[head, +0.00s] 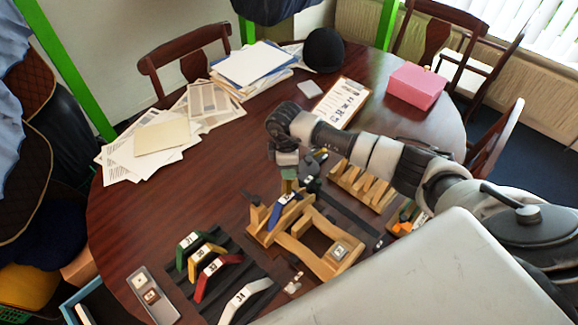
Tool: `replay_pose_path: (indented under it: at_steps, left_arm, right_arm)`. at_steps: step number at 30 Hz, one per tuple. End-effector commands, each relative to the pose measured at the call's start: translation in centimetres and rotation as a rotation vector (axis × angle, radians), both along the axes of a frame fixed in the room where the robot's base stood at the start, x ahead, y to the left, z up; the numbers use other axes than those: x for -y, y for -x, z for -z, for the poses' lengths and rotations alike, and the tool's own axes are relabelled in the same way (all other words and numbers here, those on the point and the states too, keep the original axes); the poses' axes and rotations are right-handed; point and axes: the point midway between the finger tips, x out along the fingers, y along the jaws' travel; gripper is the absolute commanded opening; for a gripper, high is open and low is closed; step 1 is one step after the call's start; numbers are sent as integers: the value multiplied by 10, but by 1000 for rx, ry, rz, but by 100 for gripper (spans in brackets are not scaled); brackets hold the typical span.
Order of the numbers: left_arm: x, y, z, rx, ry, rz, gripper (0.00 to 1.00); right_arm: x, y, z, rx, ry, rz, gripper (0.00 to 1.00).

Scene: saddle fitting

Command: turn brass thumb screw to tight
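A wooden fixture (285,241) stands on the dark table in the lower middle of the head view. A blue numbered saddle (284,211) sits tilted on its back end. My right gripper (298,183) comes in from the right and points down at the back of the fixture, close behind the blue saddle. The brass thumb screw cannot be made out; the gripper and fixture may hide it. The fingertips are small and partly covered, so I cannot tell whether they are open or shut on anything. My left gripper is not in view.
Green, yellow, red and white saddles (218,276) lie on a dark mat to the front left. A grey tray (152,295) is left of them. A slotted wooden rack (363,187) is right of the fixture. Papers (160,138), a clipboard (341,103) and a pink box (416,87) are farther back.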

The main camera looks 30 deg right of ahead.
Motion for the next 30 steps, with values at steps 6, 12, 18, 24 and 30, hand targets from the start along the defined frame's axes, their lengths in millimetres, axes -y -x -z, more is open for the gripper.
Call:
replay_pose_path:
  at_steps: [6,12,18,24,30]
  left_arm:
    - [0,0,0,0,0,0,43]
    - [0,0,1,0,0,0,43]
    - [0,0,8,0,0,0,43]
    - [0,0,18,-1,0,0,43]
    - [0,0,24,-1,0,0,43]
  right_arm:
    - [0,1,1,-4,0,-2,52]
    - [0,1,-1,-4,0,-2,52]
    - [-1,-1,-26,1,0,-4,52]
    - [-3,-3,-67,1,0,-3,52]
    - [-4,-4,-97,-1,-1,-3,52]
